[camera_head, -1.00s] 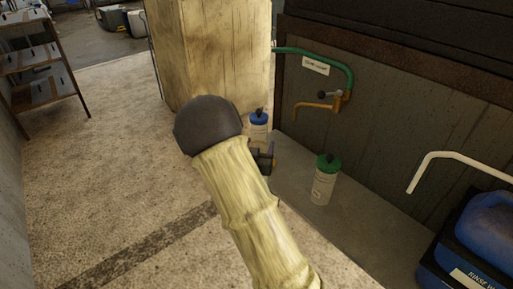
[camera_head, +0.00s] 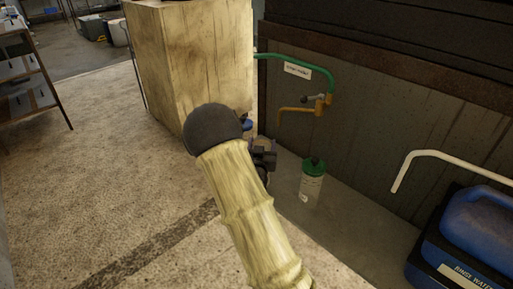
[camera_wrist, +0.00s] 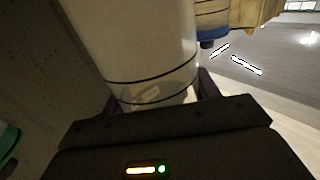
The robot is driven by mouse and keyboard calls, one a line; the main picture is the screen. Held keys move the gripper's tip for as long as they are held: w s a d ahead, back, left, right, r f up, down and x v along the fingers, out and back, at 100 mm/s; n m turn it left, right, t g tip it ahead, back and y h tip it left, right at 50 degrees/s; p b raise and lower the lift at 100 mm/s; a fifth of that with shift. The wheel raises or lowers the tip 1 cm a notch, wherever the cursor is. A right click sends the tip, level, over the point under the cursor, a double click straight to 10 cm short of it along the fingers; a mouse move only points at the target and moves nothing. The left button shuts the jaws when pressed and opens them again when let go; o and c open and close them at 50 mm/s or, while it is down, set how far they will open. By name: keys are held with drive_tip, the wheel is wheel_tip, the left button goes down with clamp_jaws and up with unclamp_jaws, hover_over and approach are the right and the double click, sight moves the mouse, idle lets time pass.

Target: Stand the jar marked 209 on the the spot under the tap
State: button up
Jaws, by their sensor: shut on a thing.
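My gripper (camera_head: 263,160) is mostly hidden behind my forearm in the head view. In the wrist view it is shut on a pale jar (camera_wrist: 135,45) with dark rings, one finger on each side. The held jar's lid and number cannot be seen. The brass tap (camera_head: 300,109) hangs on the dark wall, to the right of and behind my gripper. The spot under the tap shows no clear marking. A green-lidded jar (camera_head: 312,183) stands on the grey ledge to the right of my gripper; its number is unreadable.
A blue-lidded jar (camera_head: 247,123) is mostly hidden behind my arm; its blue lid (camera_wrist: 211,35) shows in the wrist view. A green pipe (camera_head: 300,57) runs above the tap. A large wooden block (camera_head: 170,60) stands left. A blue rinse-water container (camera_head: 480,225) and white pipe stand right.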

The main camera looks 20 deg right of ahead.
drive_tip(key=w+d+b, duration=0.2)
drive_tip(key=d, duration=0.5)
drive_tip(key=shift+w+d+f, duration=0.25)
drive_tip(key=shift+w+d, duration=0.15)
drive_tip(key=shift+f+b, duration=0.5)
drive_tip(key=shift+b, duration=0.05)
idle(0.5)
drive_tip(key=o, duration=1.4)
drive_tip(key=p+v, duration=0.4)
drive_tip(key=v, duration=1.3)
drive_tip(key=shift+s, duration=0.25)
